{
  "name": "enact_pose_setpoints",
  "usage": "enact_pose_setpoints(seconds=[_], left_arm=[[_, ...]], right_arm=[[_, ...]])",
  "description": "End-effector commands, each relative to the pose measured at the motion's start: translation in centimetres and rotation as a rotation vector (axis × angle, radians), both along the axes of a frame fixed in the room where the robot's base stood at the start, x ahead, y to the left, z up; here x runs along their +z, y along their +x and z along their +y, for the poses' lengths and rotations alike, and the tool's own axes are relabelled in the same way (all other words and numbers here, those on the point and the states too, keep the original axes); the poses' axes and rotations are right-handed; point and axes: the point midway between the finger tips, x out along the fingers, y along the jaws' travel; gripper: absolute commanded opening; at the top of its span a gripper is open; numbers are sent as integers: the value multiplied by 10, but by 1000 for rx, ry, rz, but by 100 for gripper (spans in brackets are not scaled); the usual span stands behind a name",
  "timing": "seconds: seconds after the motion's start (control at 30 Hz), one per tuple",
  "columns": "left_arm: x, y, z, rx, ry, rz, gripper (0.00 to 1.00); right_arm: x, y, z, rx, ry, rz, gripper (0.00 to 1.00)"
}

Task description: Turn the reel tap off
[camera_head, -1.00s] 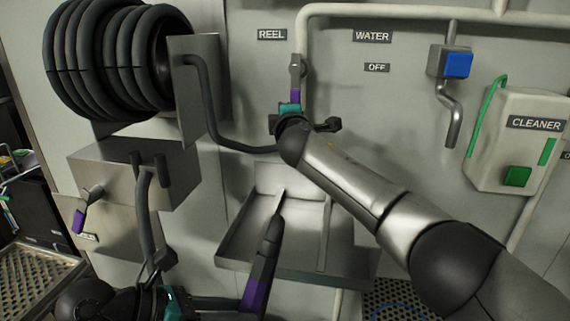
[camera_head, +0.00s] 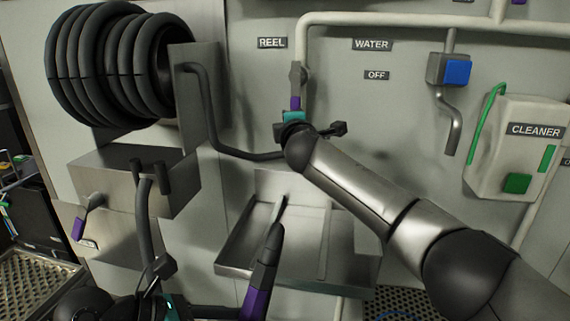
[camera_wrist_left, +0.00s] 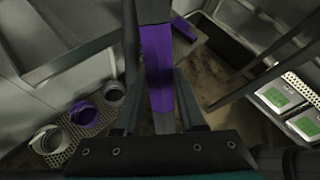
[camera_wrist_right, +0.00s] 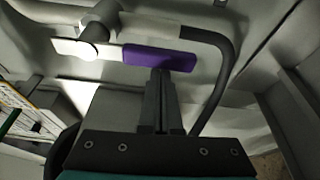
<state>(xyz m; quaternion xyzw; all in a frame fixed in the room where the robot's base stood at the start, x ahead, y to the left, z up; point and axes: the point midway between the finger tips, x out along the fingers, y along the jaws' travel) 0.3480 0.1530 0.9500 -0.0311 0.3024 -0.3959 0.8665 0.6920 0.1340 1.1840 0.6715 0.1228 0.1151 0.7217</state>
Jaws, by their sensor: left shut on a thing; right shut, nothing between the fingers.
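The reel tap (camera_head: 297,74) sits on the pale pipe below the REEL label (camera_head: 272,42). Its purple-gripped lever (camera_head: 295,103) hangs down in line with the pipe. In the right wrist view the purple grip (camera_wrist_right: 160,58) lies across the picture. My right gripper (camera_wrist_right: 161,76) is shut and empty, its fingertips right at the lower edge of that grip; contact is unclear. In the head view its fingers are mostly hidden by my wrist. My left gripper (camera_wrist_left: 158,105) is shut on the purple grip of a dark spray wand (camera_head: 268,250), held in front of the metal tray.
A hose reel (camera_head: 105,65) is at upper left, its hose passing below the tap. A metal tray (camera_head: 290,268) projects from the wall. A WATER label (camera_head: 372,44), OFF sign (camera_head: 376,75), blue-fronted dispenser (camera_head: 457,70) and CLEANER canister (camera_head: 515,160) are on the right.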

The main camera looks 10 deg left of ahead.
Motion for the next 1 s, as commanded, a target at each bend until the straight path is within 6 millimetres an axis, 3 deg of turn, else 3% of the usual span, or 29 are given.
enact_pose_setpoints(seconds=[0.47, 1.0], left_arm=[[1, 0, 0, 0, -1, -2, 0], [1, 0, 0, 0, -1, -2, 0]], right_arm=[[-1, 2, -15, -7, -133, 0, 0], [10, 1, -55, -8, -612, 0, 0]])
